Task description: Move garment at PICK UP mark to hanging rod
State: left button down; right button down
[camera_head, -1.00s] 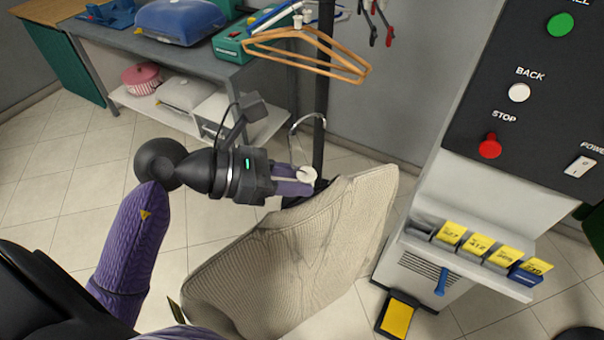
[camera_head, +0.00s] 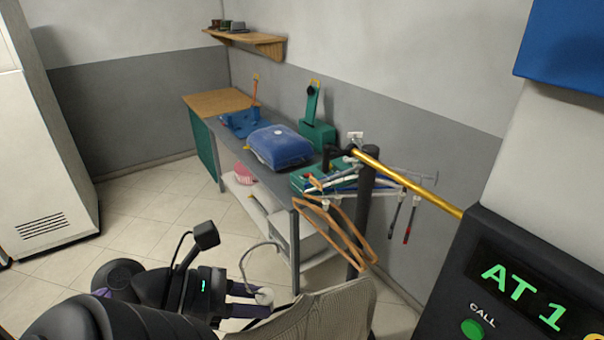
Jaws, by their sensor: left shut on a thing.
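My left gripper (camera_head: 264,299) is at the bottom of the view, shut on the neck of a hanger. The hanger's metal hook (camera_head: 246,262) curves up above the fingers. A beige ribbed garment (camera_head: 335,312) hangs from this hanger, and its lower part is cut off by the frame. The hanging rod (camera_head: 405,182) is a gold bar at the right of centre, on a dark post (camera_head: 361,225). The held hook is to the left of the post and lower in the picture than the rod. My right gripper is not in view.
Wooden hangers (camera_head: 342,240) and clip hangers (camera_head: 404,218) hang by the rod. A grey workbench (camera_head: 232,138) with a blue case (camera_head: 279,147) stands behind. A dark control panel (camera_head: 520,290) reading "AT 1" is at right. Open tiled floor (camera_head: 150,215) lies at left.

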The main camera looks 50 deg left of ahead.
pick_arm(q)
jog(key=shift+s+r, duration=0.1)
jog(key=shift+r, duration=0.5)
jog(key=shift+w+f, duration=0.1)
jog(key=shift+w, duration=0.2)
jog(key=shift+w+a, duration=0.1)
jog(key=shift+w, duration=0.5)
jog(key=shift+w+d+p, duration=0.15)
jog(key=shift+w+p, duration=0.05)
jog(key=shift+w, duration=1.55)
jog(key=shift+w+d+p, duration=0.15)
jog(key=shift+w+p, duration=0.05)
jog(key=shift+w, duration=1.55)
jog(key=w+d, duration=0.1)
jog(key=w, duration=1.2)
jog(key=shift+w+b, duration=0.4)
jog(key=shift+b, duration=0.05)
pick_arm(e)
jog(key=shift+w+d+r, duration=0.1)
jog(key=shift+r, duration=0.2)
pick_arm(q)
jog(key=shift+w, duration=0.1)
jog(key=shift+w+d, duration=0.1)
jog(key=shift+w, duration=0.4)
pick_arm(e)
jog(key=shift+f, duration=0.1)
